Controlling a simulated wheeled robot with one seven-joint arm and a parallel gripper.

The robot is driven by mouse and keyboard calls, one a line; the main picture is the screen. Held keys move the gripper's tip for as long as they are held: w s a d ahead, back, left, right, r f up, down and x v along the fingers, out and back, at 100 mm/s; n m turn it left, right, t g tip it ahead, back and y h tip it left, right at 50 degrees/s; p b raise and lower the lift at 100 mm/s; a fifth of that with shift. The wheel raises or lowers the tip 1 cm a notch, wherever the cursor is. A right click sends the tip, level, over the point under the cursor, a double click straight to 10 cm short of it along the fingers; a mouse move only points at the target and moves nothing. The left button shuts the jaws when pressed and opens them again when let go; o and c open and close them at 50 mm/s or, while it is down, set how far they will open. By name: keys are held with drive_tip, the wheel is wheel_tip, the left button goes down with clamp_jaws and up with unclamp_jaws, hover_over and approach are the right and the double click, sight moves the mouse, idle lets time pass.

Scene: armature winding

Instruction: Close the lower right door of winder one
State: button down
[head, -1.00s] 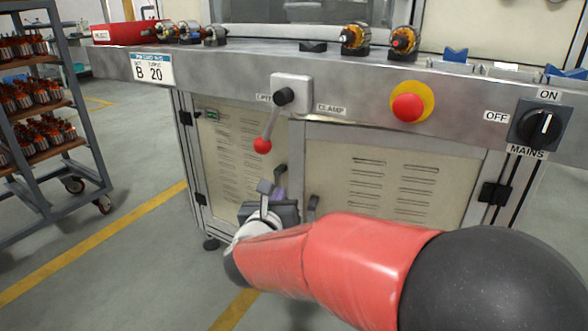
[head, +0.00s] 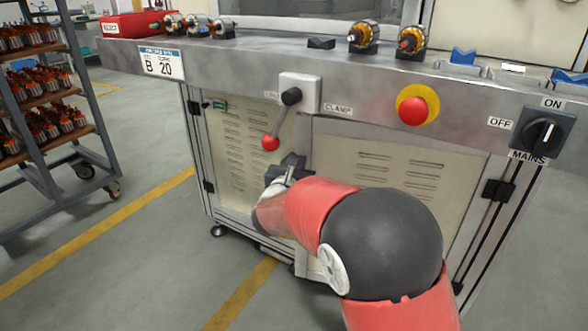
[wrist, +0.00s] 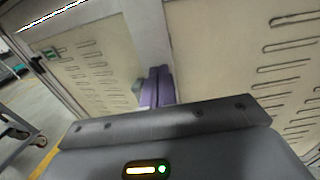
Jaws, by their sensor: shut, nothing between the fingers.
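The lower right door (head: 385,170) of the winder is a cream panel with vent slots, in a grey frame, hinged at its right side. It looks closed or nearly so; I cannot tell if it is flush. It also shows at right in the wrist view (wrist: 245,50). My gripper (wrist: 158,76) is shut and empty, its purple fingers in front of the grey upright between the two doors. I cannot tell whether they touch it. In the head view my arm hides the door's lower left part and its handle.
The lower left door (head: 245,145) is beside it. Above are a clamp lever with a red knob (head: 271,143), a red emergency button (head: 412,110) and the mains switch (head: 543,133). A rack of armatures (head: 45,110) stands at left. Floor left of the winder is clear.

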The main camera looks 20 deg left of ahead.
drive_tip(key=shift+w, duration=0.55)
